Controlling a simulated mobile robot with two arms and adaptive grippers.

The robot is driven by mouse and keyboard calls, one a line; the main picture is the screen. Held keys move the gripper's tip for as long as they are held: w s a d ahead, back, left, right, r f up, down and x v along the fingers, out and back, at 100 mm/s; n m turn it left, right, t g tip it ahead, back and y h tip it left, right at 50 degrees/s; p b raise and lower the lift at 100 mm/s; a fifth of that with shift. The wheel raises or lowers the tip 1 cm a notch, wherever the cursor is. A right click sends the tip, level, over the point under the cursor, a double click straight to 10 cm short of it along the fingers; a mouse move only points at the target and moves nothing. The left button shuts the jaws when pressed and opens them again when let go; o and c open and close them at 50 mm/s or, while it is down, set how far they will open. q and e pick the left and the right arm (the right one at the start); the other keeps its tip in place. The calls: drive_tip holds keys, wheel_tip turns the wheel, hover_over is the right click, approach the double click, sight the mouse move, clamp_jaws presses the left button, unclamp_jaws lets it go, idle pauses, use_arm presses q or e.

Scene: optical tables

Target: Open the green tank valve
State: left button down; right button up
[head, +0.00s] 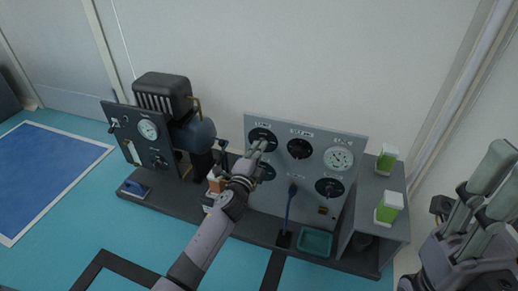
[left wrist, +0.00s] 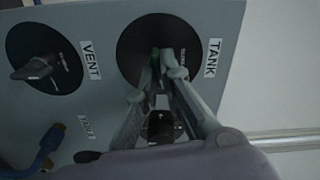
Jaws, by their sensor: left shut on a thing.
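The tank valve is a round black dial (head: 258,133) at the upper left of the grey panel in the head view. In the left wrist view, the dial (left wrist: 135,40) sits beside the TANK label (left wrist: 215,60), with a bit of its green handle (left wrist: 155,60) showing between my fingers. My left gripper (head: 262,146) is shut on that handle, its fingertips (left wrist: 167,66) against the dial; the fingers hide most of the handle. My right gripper (head: 506,168) is at the right edge in the head view, with its fingers apart and nothing seen between them.
The panel (head: 320,170) also carries the vent knob (head: 299,149), a gauge (head: 339,158) and other knobs. A compressor (head: 163,95) with its own panel stands to the left. Two green-and-white boxes (head: 387,158) are on the right side. A teal tray (head: 315,241) lies in front.

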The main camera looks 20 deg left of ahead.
use_arm(q)
drive_tip(key=shift+m, duration=1.1)
drive_tip(key=shift+f, duration=0.1)
drive_tip(key=c, duration=1.8)
unclamp_jaws()
drive_tip(key=shift+o, duration=0.2)
drive_tip(key=s, duration=1.2)
drive_tip(key=shift+a, duration=0.15)
